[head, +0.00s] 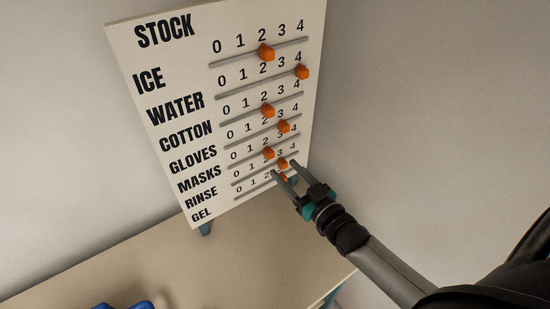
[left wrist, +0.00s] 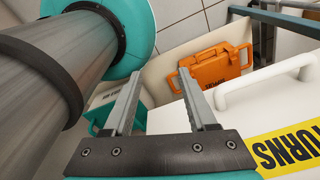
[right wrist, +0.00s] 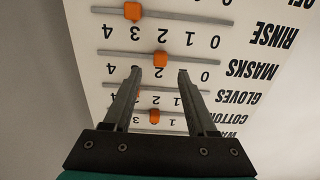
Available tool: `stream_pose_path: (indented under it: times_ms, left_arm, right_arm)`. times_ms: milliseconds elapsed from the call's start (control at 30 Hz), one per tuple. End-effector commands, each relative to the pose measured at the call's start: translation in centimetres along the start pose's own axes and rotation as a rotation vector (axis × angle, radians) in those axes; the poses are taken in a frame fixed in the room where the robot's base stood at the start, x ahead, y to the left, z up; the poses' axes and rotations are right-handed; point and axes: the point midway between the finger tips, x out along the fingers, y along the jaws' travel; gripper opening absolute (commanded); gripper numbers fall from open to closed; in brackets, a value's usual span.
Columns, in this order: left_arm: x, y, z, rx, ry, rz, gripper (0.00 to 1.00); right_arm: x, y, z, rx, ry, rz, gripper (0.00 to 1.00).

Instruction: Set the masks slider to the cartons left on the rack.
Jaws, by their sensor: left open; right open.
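The STOCK board (head: 180,90) has rows of sliders with orange knobs, scaled 0 to 4. The MASKS knob (head: 268,153) stands at about 2; in the right wrist view the same knob (right wrist: 161,58) also sits at 2, with the board upside down. My right gripper (head: 286,169) is open and empty in front of the lower rows. In its wrist view, the MASKS knob appears between and just beyond the fingertips (right wrist: 159,71), with no visible contact. My left gripper (left wrist: 152,75) is open and empty, away from the board. No rack or cartons are identifiable.
The RINSE knob (head: 282,164) and GLOVES knob (head: 284,126) are close neighbours of the MASKS knob. A beige table (head: 150,265) lies below the board. An orange case (left wrist: 218,68) and a white container with a handle (left wrist: 270,110) are near my left gripper.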

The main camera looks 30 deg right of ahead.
Motion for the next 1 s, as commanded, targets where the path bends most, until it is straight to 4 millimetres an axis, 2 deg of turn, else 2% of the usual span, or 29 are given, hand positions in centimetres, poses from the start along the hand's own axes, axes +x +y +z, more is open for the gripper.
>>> stream_pose_path:
  times_ms: [100, 333, 500, 800, 867, 1000]
  left_arm:
    - [0.0, 0.0, -0.4, 0.0, 0.007, 0.0, 0.57]
    - [0.1, -0.1, -0.2, -0.002, 0.005, -0.001, 0.57]
    - [0.1, -0.1, 0.1, -0.003, 0.0, -0.001, 0.57]
    - [0.1, -0.1, 0.4, -0.004, -0.006, -0.002, 0.57]
    - [0.1, -0.1, 0.4, -0.004, -0.006, -0.002, 0.57]
    - [0.1, -0.1, 0.4, -0.004, -0.006, -0.002, 0.57]
  right_arm:
    - [2.0, 0.0, -0.1, 0.0, 0.003, 0.0, 0.57]
    - [4.6, 0.0, -0.1, 0.0, 0.001, 0.0, 0.57]
    - [5.5, 0.0, 0.0, 0.0, 0.001, 0.0, 0.57]
    - [5.6, 0.0, 0.0, 0.0, -0.001, -0.001, 0.57]
    - [5.6, 0.0, 0.0, 0.0, 0.0, 0.0, 0.53]
    - [5.6, 0.0, 0.0, 0.0, 0.0, 0.0, 0.37]
